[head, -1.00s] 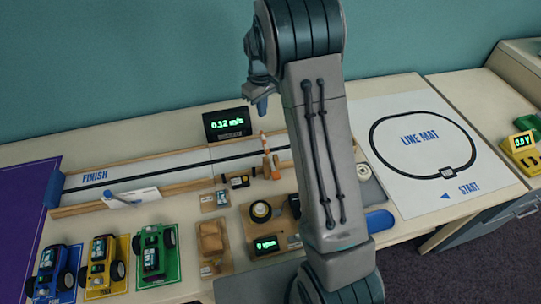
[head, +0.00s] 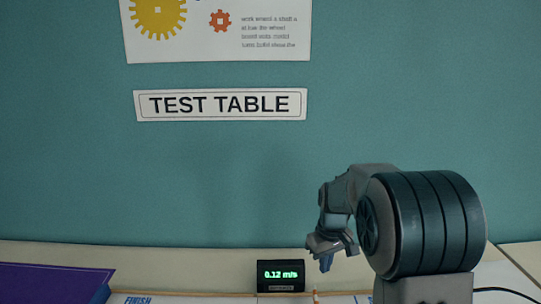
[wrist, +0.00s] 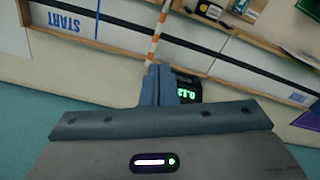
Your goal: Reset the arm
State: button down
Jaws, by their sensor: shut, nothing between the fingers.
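My gripper (head: 327,264) hangs with its fingers down at the back of the test table, in front of the teal wall. It is to the right of the small black display and holds nothing. In the wrist view its fingers (wrist: 158,86) are together, next to the display. My arm fills the lower right of the head view and hides part of the table.
The black display (head: 280,276) reads 0.12 m/s. The wrist view shows a white track marked START (wrist: 65,20), a wooden rail (wrist: 90,42) and an orange-striped pole (wrist: 155,38).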

jog(key=s+r+m+t, duration=0.1)
jog(key=s+r+m, duration=0.1)
jog(key=s, duration=1)
jog(key=s+r+m+t, duration=0.1)
jog(key=s+r, duration=0.3)
jog(key=s, duration=0.9)
jog(key=shift+s+r+m, duration=0.15)
jog(key=shift+r+m, duration=0.1)
jog(key=shift+m, duration=0.65)
